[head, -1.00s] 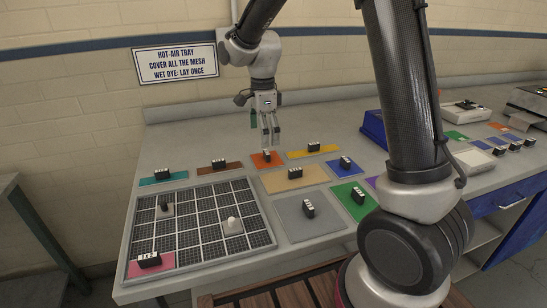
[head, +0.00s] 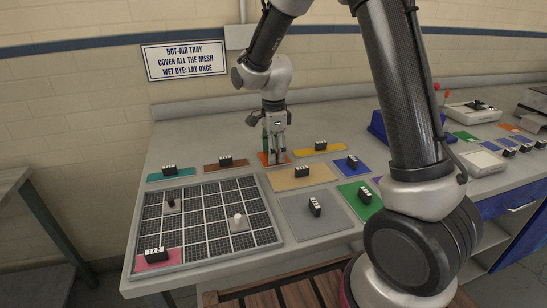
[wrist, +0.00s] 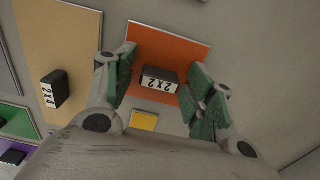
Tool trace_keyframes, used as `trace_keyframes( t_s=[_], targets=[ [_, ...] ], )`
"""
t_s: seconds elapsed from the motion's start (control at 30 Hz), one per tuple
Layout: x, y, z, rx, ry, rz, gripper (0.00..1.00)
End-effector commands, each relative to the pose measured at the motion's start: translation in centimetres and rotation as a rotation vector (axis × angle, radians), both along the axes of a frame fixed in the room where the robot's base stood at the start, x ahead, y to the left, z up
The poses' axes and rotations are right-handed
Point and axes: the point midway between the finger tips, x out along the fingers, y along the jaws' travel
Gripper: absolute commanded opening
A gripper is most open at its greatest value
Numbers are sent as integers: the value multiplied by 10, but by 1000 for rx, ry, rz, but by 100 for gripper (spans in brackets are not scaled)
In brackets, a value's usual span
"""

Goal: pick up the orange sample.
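The orange sample (head: 264,157) is a flat orange piece on the bench, mostly hidden behind my gripper in the head view. In the wrist view the orange sample (wrist: 172,50) lies flat, with a black block (wrist: 160,79) labelled "2x2" standing on it. My gripper (head: 275,158) is down over it, fingers pointing at the bench. In the wrist view my gripper (wrist: 157,75) is open, with one green-padded finger on each side of the block. A gap shows between the block and each finger.
The mesh tray (head: 205,262) stands front left, with a pink sample (head: 160,265) in its corner. Close around are brown (head: 240,163), yellow (head: 302,151) and tan (head: 317,180) samples with similar blocks. The wall with a sign (head: 185,60) is behind.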

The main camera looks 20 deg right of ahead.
Motion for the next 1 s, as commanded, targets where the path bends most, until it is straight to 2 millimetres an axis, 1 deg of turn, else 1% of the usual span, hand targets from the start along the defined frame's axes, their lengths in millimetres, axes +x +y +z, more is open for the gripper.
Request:
trace_keyframes(
  t_s=[0.03,0.17,0.2,0.43,0.53,0.67,0.8,0.9,1.0],
  targets=[
    [0,0,0,0,0,0,38],
    [0,0,0,0,0,0,14],
    [0,0,0,0,0,0,11],
    [-1,0,-1,0,2,0,11],
    [0,0,4,0,1,0,11],
    [1,0,25,1,-4,0,11],
    [1,0,57,1,-4,0,11],
    [1,0,76,1,-3,0,11],
    [0,1,91,0,-2,3,11]
  ],
)
